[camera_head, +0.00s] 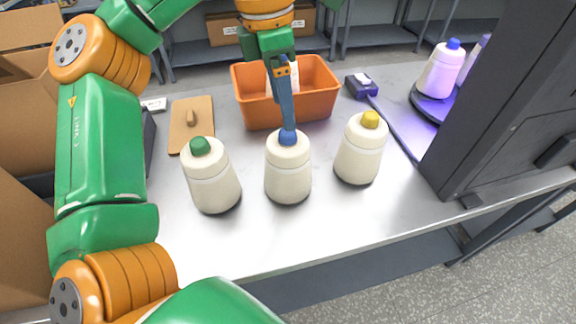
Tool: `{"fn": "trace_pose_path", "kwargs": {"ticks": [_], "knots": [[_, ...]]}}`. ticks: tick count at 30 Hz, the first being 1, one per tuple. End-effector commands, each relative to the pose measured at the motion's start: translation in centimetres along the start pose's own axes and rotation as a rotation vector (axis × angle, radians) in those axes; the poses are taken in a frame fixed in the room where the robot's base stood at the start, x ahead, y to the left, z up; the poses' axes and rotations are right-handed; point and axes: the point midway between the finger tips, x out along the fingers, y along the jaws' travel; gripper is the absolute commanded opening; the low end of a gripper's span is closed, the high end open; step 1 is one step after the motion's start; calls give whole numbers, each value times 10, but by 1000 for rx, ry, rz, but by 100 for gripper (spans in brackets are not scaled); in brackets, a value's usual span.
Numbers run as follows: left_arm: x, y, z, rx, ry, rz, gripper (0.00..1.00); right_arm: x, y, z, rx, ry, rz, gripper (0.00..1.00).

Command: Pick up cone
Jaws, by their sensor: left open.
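Three cream bobbin cones stand upright in a row on the metal table (400,210). The cone on the left has a green tip (211,175), the middle cone has a blue tip (288,170), and the cone on the right has a yellow tip (359,150). My left gripper (288,125) points down from above, with its narrow fingers right at the blue tip of the middle cone. It is open; the fingers overlap in this view, and I cannot tell whether they touch the tip. My right gripper is not in view.
An orange bin (325,90) stands behind the middle cone. A wooden board with a handle (180,140) lies behind the green-tipped cone. A dark machine (500,110) stands at right, with purple-lit cones on a dark disc. The table front is clear.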

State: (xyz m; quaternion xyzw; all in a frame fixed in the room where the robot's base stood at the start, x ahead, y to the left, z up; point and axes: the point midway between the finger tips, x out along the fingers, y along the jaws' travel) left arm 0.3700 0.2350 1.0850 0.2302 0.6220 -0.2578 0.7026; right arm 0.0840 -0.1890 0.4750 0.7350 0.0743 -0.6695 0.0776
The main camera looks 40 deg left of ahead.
Motion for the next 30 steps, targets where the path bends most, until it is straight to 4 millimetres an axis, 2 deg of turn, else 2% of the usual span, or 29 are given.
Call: {"fn": "trace_pose_path", "kwargs": {"ticks": [6,9,14,17,23,30], "knots": [[40,-2,0,1,2,-1,76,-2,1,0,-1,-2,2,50],[48,-2,0,0,0,-1,76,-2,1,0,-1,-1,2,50],[48,-2,0,0,-1,-1,76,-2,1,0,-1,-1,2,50],[48,-2,0,0,-1,-1,55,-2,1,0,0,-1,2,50],[48,-2,0,1,-1,0,1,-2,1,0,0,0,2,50],[48,-2,0,1,-1,0,0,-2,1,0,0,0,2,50]]}}
